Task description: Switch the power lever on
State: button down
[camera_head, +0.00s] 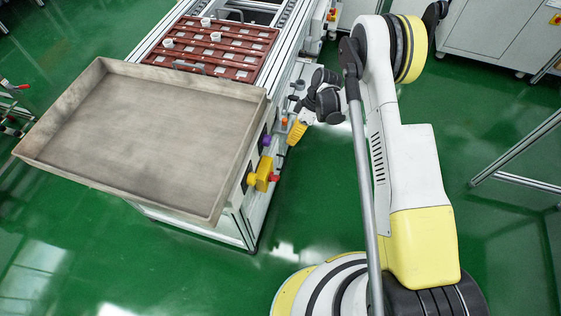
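My gripper (297,103) is small and partly hidden at the side of the conveyor, just right of its control panel. My dark wrist links (328,100) are behind it. I cannot make out the fingers well enough to tell whether they are open or shut, or whether they touch anything. The conveyor's side panel carries an orange part (284,121), a purple knob (266,141) and a yellow box (263,174) with a red button. I cannot tell for sure which part is the power lever, or its position.
A large empty beige tray (140,125) sits on the conveyor's near end and overhangs its side. Red-brown pot trays (225,48) with white cups lie behind it. A metal frame (520,150) stands at right, white cabinets (500,35) at the back. Green floor between is clear.

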aim_at(274, 178)
jog(key=shift+f, duration=0.1)
jog(key=s+b+x, duration=0.2)
jog(key=b+x, duration=0.4)
jog(key=x, duration=0.7)
jog(key=shift+s+r, duration=0.2)
jog(key=shift+s, duration=0.05)
